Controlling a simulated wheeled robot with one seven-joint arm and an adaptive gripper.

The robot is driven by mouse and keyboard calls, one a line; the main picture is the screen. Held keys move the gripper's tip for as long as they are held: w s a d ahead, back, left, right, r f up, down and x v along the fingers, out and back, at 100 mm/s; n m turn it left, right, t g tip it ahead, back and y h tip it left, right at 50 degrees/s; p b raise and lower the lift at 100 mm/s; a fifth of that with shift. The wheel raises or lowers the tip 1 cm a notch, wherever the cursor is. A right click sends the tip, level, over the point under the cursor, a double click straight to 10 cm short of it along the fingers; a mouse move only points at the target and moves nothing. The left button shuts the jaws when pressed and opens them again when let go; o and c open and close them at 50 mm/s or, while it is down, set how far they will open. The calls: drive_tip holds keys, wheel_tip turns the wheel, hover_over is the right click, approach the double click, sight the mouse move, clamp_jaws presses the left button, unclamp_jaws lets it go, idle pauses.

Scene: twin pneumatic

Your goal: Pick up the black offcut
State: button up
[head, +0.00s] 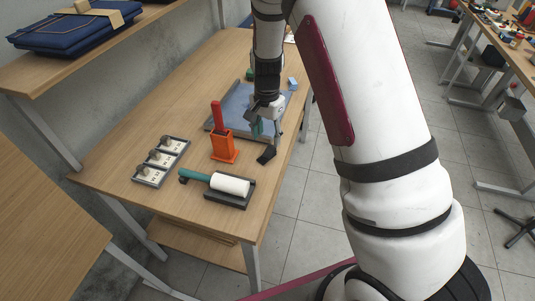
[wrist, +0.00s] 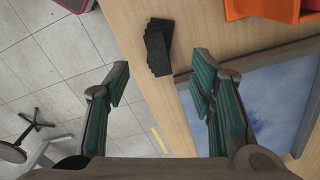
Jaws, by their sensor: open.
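The black offcut (head: 266,154) lies on the wooden table near its right edge, beside the orange holder. In the wrist view the black offcut (wrist: 158,45) looks like a small dark piece with stepped edges, on the wood close to the table edge. My gripper (head: 265,130) is over the near right part of the blue-grey tray, just behind the offcut. In the wrist view my gripper (wrist: 161,64) is open, with teal pads spread apart. The offcut shows beyond and between the fingertips, and nothing is held. I cannot tell the exact height above the table.
The orange holder (head: 224,148) with a red upright piece stands left of the offcut. The blue-grey tray (head: 215,122) lies behind. A dark tray (head: 232,201) with a white and green roller is in front. A three-part grey unit (head: 161,161) stands left. Floor drops off at right.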

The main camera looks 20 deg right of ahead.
sight(267, 152)
drive_tip(key=shift+f+p, duration=0.55)
drive_tip(key=shift+f, duration=3)
drive_tip(key=c, duration=0.9)
